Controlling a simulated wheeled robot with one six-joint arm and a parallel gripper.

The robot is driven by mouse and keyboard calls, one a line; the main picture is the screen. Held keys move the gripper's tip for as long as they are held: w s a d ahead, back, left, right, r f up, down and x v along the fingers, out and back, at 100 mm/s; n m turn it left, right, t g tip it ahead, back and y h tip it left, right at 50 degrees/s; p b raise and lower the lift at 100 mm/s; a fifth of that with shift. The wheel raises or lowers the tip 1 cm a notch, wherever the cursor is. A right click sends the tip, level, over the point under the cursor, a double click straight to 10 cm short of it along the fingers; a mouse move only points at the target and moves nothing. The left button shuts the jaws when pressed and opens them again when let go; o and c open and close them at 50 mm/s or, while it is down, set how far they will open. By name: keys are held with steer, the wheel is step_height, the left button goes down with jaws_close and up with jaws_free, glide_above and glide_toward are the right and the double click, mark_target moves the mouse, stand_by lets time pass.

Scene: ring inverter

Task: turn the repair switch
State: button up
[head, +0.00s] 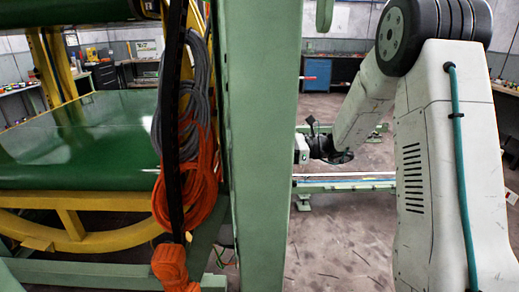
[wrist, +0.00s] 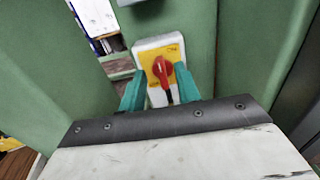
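The repair switch is a red rotary knob (wrist: 162,68) on a yellow plate (wrist: 177,52) set in a light grey box (wrist: 143,46), in the wrist view's upper middle. The knob's handle stands nearly upright in the picture. My gripper (wrist: 158,74) is open. Its two teal fingers are apart, one on each side of the knob, with gaps visible. I cannot tell how deep the fingertips reach around it. In the head view, my arm's end reaches behind a green post, which hides the fingers and the switch.
The tall green post (head: 264,150) stands left of my arm in the head view. Orange cable (head: 200,190) and grey cable (head: 198,90) hang beside it. Green frame surfaces (wrist: 255,50) flank the switch in the wrist view. Open floor (head: 345,240) lies below my arm.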

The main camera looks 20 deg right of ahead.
steer(key=x, duration=0.3)
steer(key=shift+a, duration=0.2)
steer(key=shift+c, duration=0.3)
steer(key=c, duration=0.6)
